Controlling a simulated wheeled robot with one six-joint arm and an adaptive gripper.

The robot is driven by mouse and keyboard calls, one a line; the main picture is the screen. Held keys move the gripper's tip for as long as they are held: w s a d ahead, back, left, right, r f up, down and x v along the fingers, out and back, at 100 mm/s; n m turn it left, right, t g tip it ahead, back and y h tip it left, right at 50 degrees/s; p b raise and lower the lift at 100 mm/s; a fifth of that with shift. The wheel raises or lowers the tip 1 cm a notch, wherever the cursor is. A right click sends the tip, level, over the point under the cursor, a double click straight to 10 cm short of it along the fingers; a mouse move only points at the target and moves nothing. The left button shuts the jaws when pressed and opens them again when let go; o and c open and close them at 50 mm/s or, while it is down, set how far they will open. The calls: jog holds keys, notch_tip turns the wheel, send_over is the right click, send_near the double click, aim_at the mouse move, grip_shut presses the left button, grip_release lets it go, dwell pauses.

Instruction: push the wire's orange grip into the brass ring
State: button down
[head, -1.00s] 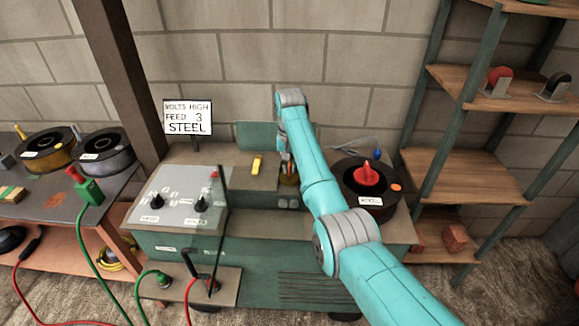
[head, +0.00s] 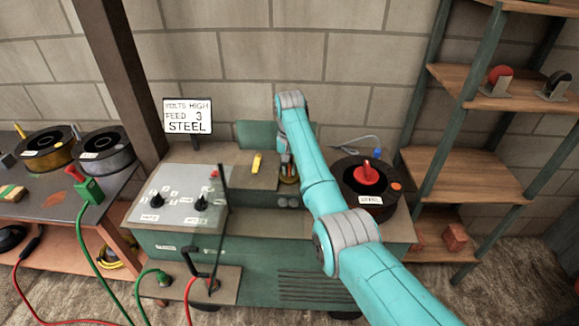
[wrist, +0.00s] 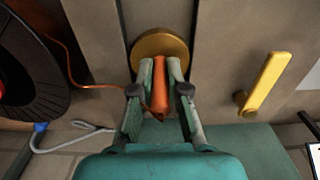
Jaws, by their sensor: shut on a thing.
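The orange grip (wrist: 160,92) is clamped lengthwise between the fingers of my gripper (wrist: 160,68) in the wrist view. A thin copper-coloured wire (wrist: 72,72) runs from the left to the grip. The brass ring (wrist: 158,42) is straight ahead of the fingertips. The grip's far end overlaps the ring's lower part in the picture; I cannot tell how far it is inside. In the head view my gripper (head: 289,178) is low at the machine's recess, and the arm partly hides it.
A black spool with a red hub (head: 368,176) is right of my arm. A yellow lever (wrist: 263,84) stands right of the ring; it also shows in the head view (head: 256,163). A grey cable with a blue end (wrist: 72,138) lies behind. Wooden shelves (head: 465,175) stand at the right.

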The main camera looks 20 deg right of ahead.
jog(key=shift+f, duration=0.1)
jog(key=c, duration=1.1)
grip_release()
jog(key=shift+r, duration=3.75)
